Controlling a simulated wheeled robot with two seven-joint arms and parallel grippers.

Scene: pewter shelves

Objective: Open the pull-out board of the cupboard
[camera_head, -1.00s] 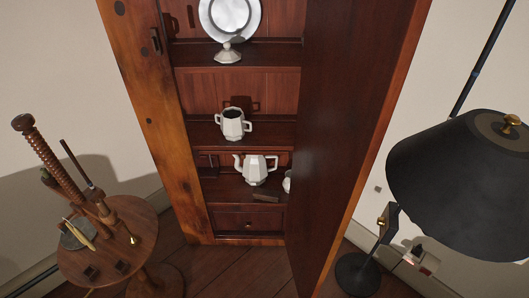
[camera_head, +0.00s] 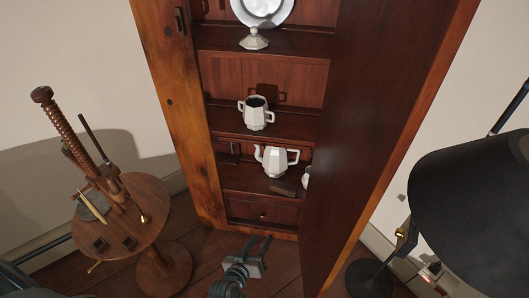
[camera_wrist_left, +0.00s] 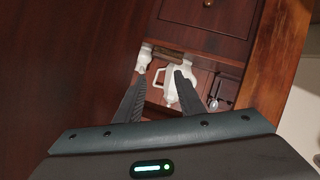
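The tall wooden cupboard (camera_head: 185,130) stands open, with its dark door (camera_head: 385,120) swung out on the right. At its bottom is a shut drawer-like front (camera_head: 240,208) with a small round knob (camera_head: 263,215); I cannot tell whether this is the pull-out board. The front also shows at the top of the left wrist view (camera_wrist_left: 225,18). My left gripper (camera_head: 258,242) is low in front of the cupboard, below the knob and apart from it. In the left wrist view its fingers (camera_wrist_left: 160,82) are spread with nothing held. My right gripper is not in view.
Shelves hold a white teapot (camera_head: 274,161), a two-handled white pot (camera_head: 256,114) and a plate (camera_head: 262,8). A round wooden stand (camera_head: 150,205) is at left. A black lamp (camera_head: 470,200) stands at right beyond the door. Floor shows before the cupboard.

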